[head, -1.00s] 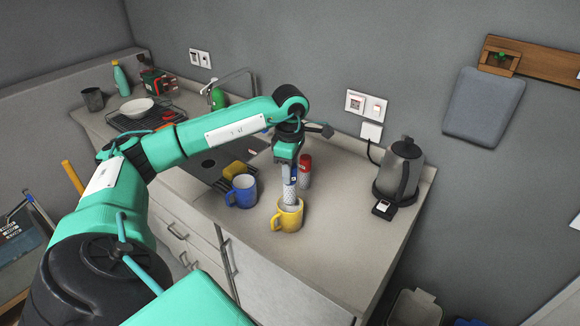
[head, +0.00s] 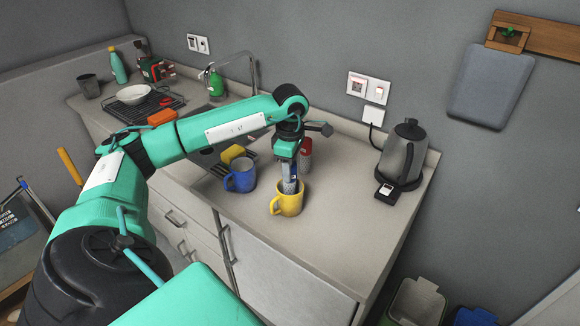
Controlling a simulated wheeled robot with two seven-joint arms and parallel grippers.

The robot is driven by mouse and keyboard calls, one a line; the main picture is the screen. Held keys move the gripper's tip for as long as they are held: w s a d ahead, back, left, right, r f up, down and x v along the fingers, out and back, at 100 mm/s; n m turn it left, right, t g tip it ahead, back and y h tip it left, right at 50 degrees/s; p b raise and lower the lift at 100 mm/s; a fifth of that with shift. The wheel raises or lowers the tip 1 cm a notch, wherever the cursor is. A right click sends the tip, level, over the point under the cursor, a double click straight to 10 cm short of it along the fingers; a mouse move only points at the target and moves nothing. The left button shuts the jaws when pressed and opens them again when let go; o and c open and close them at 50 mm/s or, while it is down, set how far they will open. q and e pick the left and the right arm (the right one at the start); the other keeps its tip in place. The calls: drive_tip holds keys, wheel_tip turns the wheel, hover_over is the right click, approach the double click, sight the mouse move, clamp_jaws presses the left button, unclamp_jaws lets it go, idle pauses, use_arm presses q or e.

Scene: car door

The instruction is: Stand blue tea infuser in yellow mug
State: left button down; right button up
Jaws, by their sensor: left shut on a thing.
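The yellow mug (head: 289,206) stands upright on the counter near its front edge, with its handle to the left. My left gripper (head: 288,170) points down right above the mug and is shut on the blue tea infuser (head: 289,186). The infuser is upright, with its grey perforated lower part reaching into the mug's mouth. Its bottom end is hidden inside the mug, so I cannot tell whether it touches the floor of the mug. My right gripper is not in view.
A blue mug (head: 240,177) stands just left of the yellow mug. A red-topped container (head: 305,154) is close behind the gripper. A kettle (head: 403,152) stands at the right by the wall. The counter between kettle and yellow mug is clear.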

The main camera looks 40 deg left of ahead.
use_arm(q)
drive_tip(key=c, duration=0.9)
unclamp_jaws()
drive_tip(key=shift+o, duration=0.2)
drive_tip(key=shift+r, duration=0.15)
drive_tip(key=shift+r, duration=0.3)
wheel_tip(320, 180, up, 13)
drive_tip(key=b, duration=0.1)
drive_tip(key=shift+b, duration=0.4)
